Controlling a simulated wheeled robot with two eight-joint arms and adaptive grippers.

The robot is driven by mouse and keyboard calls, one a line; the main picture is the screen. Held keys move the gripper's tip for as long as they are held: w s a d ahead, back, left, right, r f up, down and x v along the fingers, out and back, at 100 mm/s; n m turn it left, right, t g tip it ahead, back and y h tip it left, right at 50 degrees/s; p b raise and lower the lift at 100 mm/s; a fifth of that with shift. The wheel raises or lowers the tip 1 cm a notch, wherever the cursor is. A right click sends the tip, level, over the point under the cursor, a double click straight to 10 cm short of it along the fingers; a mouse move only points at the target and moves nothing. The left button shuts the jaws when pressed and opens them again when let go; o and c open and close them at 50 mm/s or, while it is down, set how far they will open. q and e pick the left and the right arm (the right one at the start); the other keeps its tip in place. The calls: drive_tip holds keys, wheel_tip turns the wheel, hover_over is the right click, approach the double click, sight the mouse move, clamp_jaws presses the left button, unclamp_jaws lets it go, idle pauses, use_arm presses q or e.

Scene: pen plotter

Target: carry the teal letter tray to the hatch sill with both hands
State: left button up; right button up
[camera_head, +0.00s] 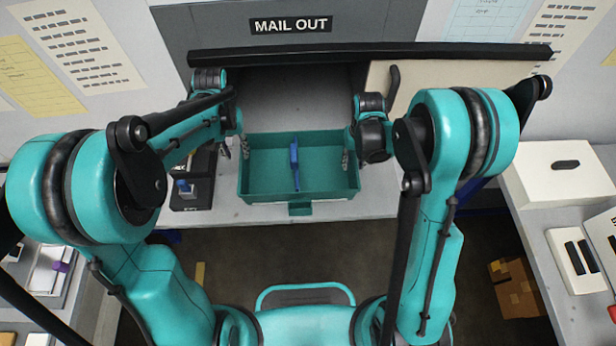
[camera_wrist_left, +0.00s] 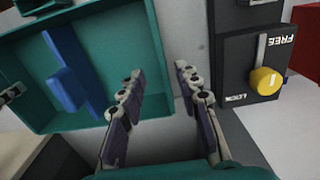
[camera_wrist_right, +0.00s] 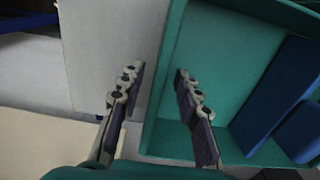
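The teal letter tray (camera_head: 262,198) sits on the pale counter in front of the hatch, with a blue divider (camera_head: 295,165) inside it. My left gripper (camera_head: 236,148) is at its left wall. In the left wrist view, the gripper (camera_wrist_left: 158,90) is open, one finger over the tray's inside and one outside, the wall (camera_wrist_left: 158,50) between them. My right gripper (camera_head: 348,150) is at the right wall. In the right wrist view, the gripper (camera_wrist_right: 157,90) is open and straddles the wall (camera_wrist_right: 163,85). The hatch opening (camera_head: 300,95) lies behind the tray under the "MAIL OUT" sign.
A dark box with a yellow knob (camera_wrist_left: 265,80) marked FREE and LOCK stands beside the left gripper. A pale panel with a dark handle (camera_head: 393,85) is right of the opening. A dark bar (camera_head: 370,54) crosses above. Bare counter (camera_head: 385,204) shows right of the tray.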

drive_tip(key=shift+r, duration=0.35)
use_arm(q)
wheel_tip(320, 180, up, 3)
drive_tip(key=shift+r, duration=0.1)
use_arm(e)
wheel_tip(320, 180, up, 11)
drive_tip(key=shift+r, duration=0.15)
use_arm(q)
drive_tip(key=shift+s, duration=0.1)
use_arm(e)
drive_tip(key=shift+s, duration=0.1)
